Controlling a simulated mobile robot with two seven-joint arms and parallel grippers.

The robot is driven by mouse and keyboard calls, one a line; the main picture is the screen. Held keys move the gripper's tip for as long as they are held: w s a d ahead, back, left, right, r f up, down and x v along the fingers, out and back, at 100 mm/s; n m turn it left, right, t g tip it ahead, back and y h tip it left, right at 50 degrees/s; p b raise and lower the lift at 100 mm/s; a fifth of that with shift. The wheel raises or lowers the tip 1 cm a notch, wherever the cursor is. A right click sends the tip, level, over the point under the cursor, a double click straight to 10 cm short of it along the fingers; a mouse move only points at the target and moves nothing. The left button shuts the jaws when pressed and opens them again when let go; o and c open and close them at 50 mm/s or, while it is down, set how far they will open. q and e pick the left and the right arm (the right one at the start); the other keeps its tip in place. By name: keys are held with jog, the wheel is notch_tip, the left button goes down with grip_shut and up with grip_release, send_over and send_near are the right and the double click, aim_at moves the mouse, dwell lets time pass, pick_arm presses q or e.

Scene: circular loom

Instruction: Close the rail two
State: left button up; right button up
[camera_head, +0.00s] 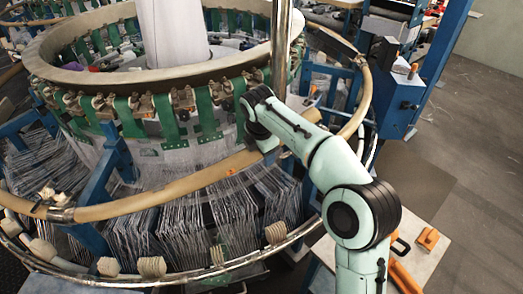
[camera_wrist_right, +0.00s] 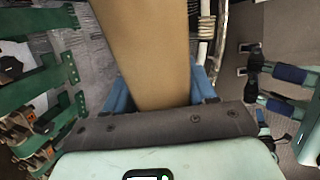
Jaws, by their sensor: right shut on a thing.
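The rail (camera_head: 185,187) is a tan curved bar along the front of the circular loom, with a metal fitting (camera_head: 62,214) near its left end. A tan rail part (camera_head: 364,92) also curves up the loom's right side; my arm hides how the two meet. My right gripper (camera_head: 268,143) is shut on the rail at the front right of the loom. In the right wrist view the tan rail (camera_wrist_right: 150,50) runs straight in to the dark gripper body (camera_wrist_right: 165,122). My left gripper is not in view.
The loom's upper ring (camera_head: 150,75) carries green straps and clamps. A metal hoop (camera_head: 185,277) with pale rollers runs below the rail. A vertical pole (camera_head: 281,45) stands behind my gripper. A blue post and box (camera_head: 402,98) stand at the right, with a table holding orange tools (camera_head: 428,239).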

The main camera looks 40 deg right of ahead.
jog(key=shift+a+r, duration=0.1)
jog(key=o, duration=1.4)
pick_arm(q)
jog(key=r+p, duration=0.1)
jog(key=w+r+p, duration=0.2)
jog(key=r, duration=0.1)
pick_arm(e)
jog(key=v, duration=1.3)
jog(key=shift+r, duration=0.2)
